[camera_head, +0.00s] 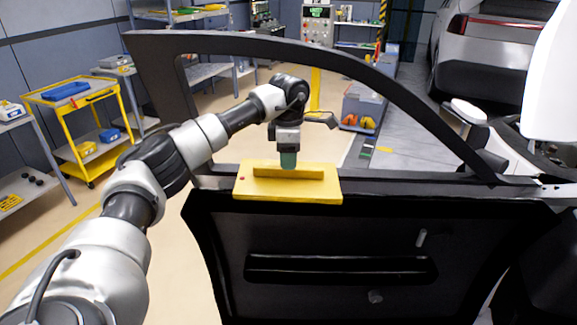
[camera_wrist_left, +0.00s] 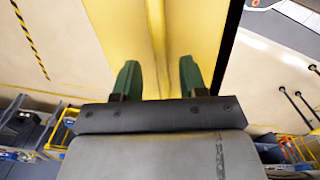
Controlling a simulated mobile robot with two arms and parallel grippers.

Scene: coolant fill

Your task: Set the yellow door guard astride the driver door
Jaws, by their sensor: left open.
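The yellow door guard (camera_head: 312,193) sits over the window sill of the black driver door (camera_head: 215,230), with its raised ridge on top. It lies along the sill and looks about level. Whether its far side hangs over the door's outer face is hidden. My left gripper (camera_head: 288,162) points down just above the ridge. In the left wrist view, the green fingertips of the gripper (camera_wrist_left: 158,80) are spread apart, one on each side of the ridge of the guard (camera_wrist_left: 125,30). I cannot tell whether either finger touches it. My right gripper is not in view.
The door's window frame (camera_head: 240,44) arches over my left arm. A yellow cart (camera_head: 85,105) stands at the left, and shelves line the back wall. A grey-white car (camera_head: 490,60) is at the back right. Open floor lies beyond the door.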

